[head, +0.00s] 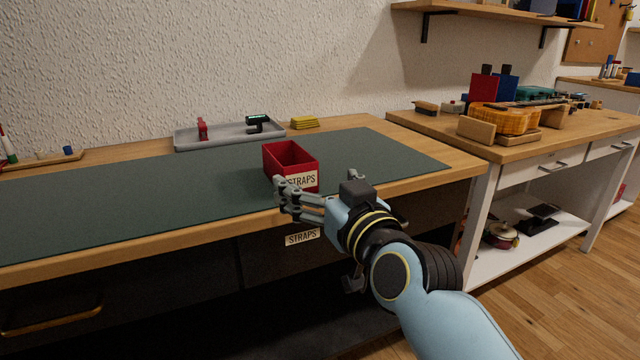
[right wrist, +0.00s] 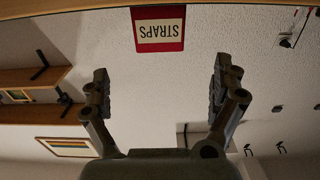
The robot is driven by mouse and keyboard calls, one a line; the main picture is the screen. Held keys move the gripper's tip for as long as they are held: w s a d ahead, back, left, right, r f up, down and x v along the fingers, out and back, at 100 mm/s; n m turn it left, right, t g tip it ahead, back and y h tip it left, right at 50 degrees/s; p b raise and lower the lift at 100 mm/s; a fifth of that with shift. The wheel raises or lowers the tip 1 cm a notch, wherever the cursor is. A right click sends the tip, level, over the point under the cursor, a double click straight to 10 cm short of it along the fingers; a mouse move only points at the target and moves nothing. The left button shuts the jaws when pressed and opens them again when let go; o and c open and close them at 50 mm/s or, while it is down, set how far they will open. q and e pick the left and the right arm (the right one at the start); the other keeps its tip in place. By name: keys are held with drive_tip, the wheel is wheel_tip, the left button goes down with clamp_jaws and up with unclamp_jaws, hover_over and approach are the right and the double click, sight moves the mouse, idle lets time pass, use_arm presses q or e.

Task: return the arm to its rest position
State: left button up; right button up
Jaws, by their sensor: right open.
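My right arm comes in from the lower right in the head view. Its gripper (head: 279,193) is at the front edge of the bench, just in front of a red open box (head: 272,164) labelled STRAPS. In the right wrist view the two fingers of the right gripper (right wrist: 160,90) are spread wide with nothing between them. The red box (right wrist: 160,47) shows upside down beyond the fingertips, apart from them. My left gripper is not in view.
The bench carries a dark green mat (head: 130,195), a grey tray (head: 225,138) with small tools, and yellow pads (head: 304,122). A dark drawer labelled STRAPS (head: 302,237) is below the bench edge.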

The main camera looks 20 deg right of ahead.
drive_tip(key=s+d+f+n+g+p, duration=0.1)
drive_tip(key=s+f+g+p, duration=0.15)
drive_tip(key=s+f, duration=0.6)
drive_tip(key=s+d+f+g+p, duration=0.2)
drive_tip(key=s+f+g, duration=0.2)
drive_tip(key=f, duration=1)
drive_tip(key=s+d+f+n+g+p, duration=0.1)
drive_tip(key=s+f+g+p, duration=0.15)
drive_tip(key=s+f, duration=0.65)
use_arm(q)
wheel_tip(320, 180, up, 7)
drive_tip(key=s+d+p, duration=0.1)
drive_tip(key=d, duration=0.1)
use_arm(e)
drive_tip(key=s+d+f+g, duration=0.2)
drive_tip(key=s+f, duration=0.3)
drive_tip(key=s, duration=0.5)
drive_tip(key=s+d+f+m+g+h, duration=0.1)
drive_tip(key=s+d+f+g, duration=0.2)
drive_tip(key=s, duration=0.8)
drive_tip(key=s+d+f+m+g, duration=0.1)
drive_tip(key=s+d+f+g, duration=0.1)
drive_tip(key=s+f, duration=0.5)
drive_tip(key=s+g, duration=0.1)
drive_tip(key=s, duration=0.3)
drive_tip(key=shift+s+d+f+g+h, duration=0.15)
drive_tip(key=shift+f+g+h, duration=0.15)
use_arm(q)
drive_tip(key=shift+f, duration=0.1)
